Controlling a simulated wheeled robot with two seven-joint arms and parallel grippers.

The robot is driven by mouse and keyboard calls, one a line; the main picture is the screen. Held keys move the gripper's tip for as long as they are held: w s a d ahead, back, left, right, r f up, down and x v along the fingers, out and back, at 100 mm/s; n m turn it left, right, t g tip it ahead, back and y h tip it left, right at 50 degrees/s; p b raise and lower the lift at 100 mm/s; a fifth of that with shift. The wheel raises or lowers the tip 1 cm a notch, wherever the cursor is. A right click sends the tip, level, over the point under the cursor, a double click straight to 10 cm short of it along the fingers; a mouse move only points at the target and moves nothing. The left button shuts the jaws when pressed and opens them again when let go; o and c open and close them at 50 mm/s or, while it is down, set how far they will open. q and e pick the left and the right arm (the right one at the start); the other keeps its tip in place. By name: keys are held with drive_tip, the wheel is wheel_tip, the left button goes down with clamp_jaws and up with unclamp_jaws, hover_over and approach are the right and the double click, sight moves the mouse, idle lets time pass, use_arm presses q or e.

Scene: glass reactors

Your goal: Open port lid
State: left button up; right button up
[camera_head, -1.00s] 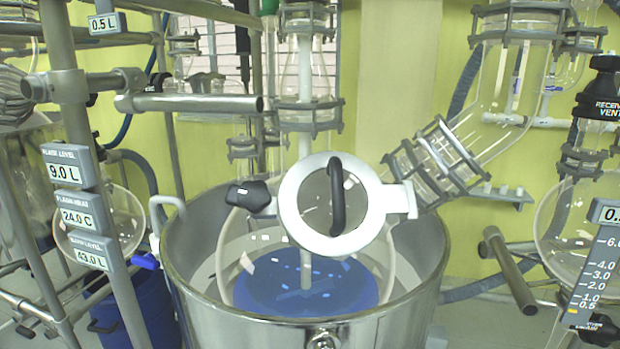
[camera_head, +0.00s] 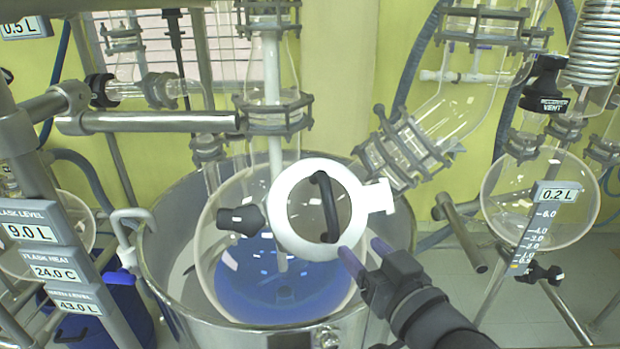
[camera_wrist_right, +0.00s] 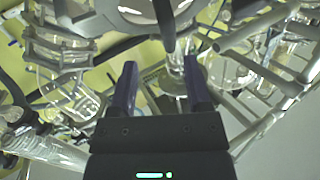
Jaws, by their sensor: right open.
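The port lid is a white ring with a clear window (camera_head: 300,205) on the front of the glass reactor vessel (camera_head: 225,262). A black curved handle (camera_head: 326,207) crosses the window, and a white tab sticks out at the ring's right. The lid looks closed over the port. My right gripper (camera_head: 363,256) is open and empty, just below and right of the lid, apart from the handle as far as I can tell. In the right wrist view its two fingers (camera_wrist_right: 160,88) stand apart, with the handle (camera_wrist_right: 165,22) beyond their tips. My left gripper is not in view.
A black knob (camera_head: 241,219) sits left of the lid. A clamped glass elbow (camera_head: 405,150) rises at upper right. Metal rails (camera_head: 150,122) and a display post (camera_head: 45,255) stand at left.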

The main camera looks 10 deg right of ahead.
sight(333, 211)
drive_tip(key=w+r, duration=0.1)
drive_tip(key=w+a+r, duration=0.1)
drive_tip(key=w, duration=0.1)
drive_tip(key=shift+a+r+y+p, duration=0.1)
drive_tip(key=shift+a+y+p, duration=0.05)
drive_tip(key=shift+y+p, duration=0.15)
drive_tip(key=x, duration=0.6)
drive_tip(key=shift+w, duration=0.1)
drive_tip(key=shift+c, duration=0.2)
clamp_jaws()
idle(0.7)
